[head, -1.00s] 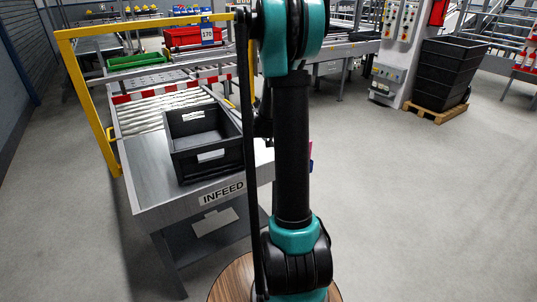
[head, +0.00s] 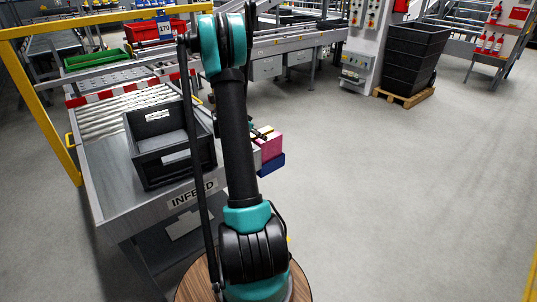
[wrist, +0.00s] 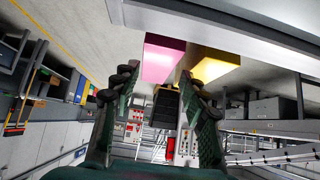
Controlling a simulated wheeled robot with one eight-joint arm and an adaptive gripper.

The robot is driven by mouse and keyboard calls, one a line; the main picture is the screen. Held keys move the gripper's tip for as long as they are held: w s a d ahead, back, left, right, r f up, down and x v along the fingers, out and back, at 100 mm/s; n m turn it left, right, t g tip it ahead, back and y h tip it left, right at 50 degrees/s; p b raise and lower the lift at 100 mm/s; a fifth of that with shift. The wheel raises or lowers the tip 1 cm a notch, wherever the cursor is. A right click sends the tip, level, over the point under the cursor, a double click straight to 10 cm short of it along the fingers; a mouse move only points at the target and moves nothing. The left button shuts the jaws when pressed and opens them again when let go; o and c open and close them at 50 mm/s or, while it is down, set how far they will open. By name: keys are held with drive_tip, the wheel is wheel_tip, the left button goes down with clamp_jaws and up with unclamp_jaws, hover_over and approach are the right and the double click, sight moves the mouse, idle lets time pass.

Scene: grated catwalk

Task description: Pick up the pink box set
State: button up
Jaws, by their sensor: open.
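A pink box (head: 271,147) shows just right of my arm in the head view, above a blue box (head: 271,165). In the wrist view the pink box (wrist: 160,60) lies beyond my fingertips, beside a yellow box (wrist: 214,66). My gripper (wrist: 157,78) is open, with its two dark green fingers spread and nothing between the pads. The pink box appears ahead of the gap, apart from the fingers. In the head view my arm hides most of the gripper and part of the boxes.
The grey infeed table (head: 115,200) holds a black open bin (head: 170,165) left of my arm. A yellow frame (head: 55,130) and rollers (head: 108,112) stand behind. Black stacked bins (head: 413,60) stand on a pallet at back right. The floor at right is clear.

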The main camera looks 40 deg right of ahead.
drive_tip(key=x, duration=0.4)
drive_tip(key=shift+s+d+r, duration=0.1)
drive_tip(key=shift+d+r, duration=0.1)
drive_tip(key=shift+d, duration=0.15)
drive_tip(key=shift+d+f, duration=0.3)
drive_tip(key=shift+f, duration=0.05)
drive_tip(key=shift+c, duration=0.3)
clamp_jaws()
